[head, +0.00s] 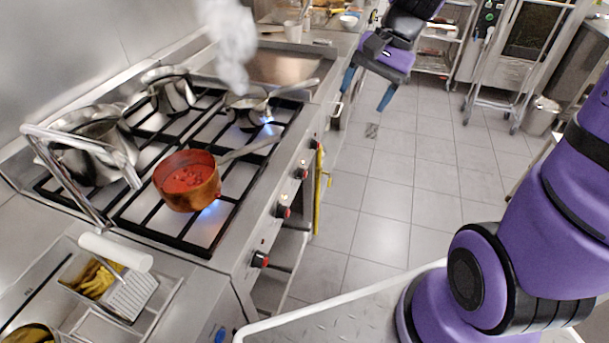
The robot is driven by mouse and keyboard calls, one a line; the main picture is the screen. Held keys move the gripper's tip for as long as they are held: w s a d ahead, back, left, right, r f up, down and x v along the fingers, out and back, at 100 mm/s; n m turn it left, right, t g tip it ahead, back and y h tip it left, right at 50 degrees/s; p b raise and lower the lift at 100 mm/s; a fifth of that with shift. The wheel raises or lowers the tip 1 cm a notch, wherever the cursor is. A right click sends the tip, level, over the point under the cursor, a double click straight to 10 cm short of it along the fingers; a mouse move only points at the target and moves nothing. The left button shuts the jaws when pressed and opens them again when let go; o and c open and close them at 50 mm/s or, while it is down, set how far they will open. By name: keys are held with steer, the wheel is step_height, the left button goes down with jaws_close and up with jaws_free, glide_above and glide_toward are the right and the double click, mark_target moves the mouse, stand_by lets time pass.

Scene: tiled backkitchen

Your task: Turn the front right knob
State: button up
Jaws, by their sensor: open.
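The stove (228,214) has a row of several red-and-black knobs on its front panel, which faces right in the head view. They run from the near knob (260,259) through a second (283,211) and a third (301,170) to the far knob (314,143). No label shows which burner each knob serves. Blue flames show under the copper pot (188,196) and under the small pan (246,119), both on the front side. My gripper (363,100) is open and empty, its fingers pointing down, right of the far end of the panel, apart from the knobs.
Pan handles reach toward the front edge. Two steel pots (95,150) (170,94) stand at the back. Steam rises over the small pan. The tiled floor (400,180) is clear.

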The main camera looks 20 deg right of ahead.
steer(key=w+f+m+g+y, duration=0.1)
steer(key=w+f+m+y, duration=0.25)
steer(key=w+f, duration=0.35)
steer(key=m+t+y, duration=0.5)
steer(key=m+y, duration=0.2)
steer(key=m, duration=0.8)
glide_toward(305, 174)
steer(key=s+a+r, duration=0.2)
steer(key=s+r, duration=0.2)
steer(key=r, duration=0.5)
step_height(305, 174, down, 12)
steer(key=w+m+t, duration=0.1)
steer(key=m+t, duration=0.6)
steer(key=m, duration=0.3)
steer(key=shift+h, duration=0.25)
steer(key=x, duration=0.9)
steer(key=shift+w, duration=0.45)
steer(key=c, duration=0.9)
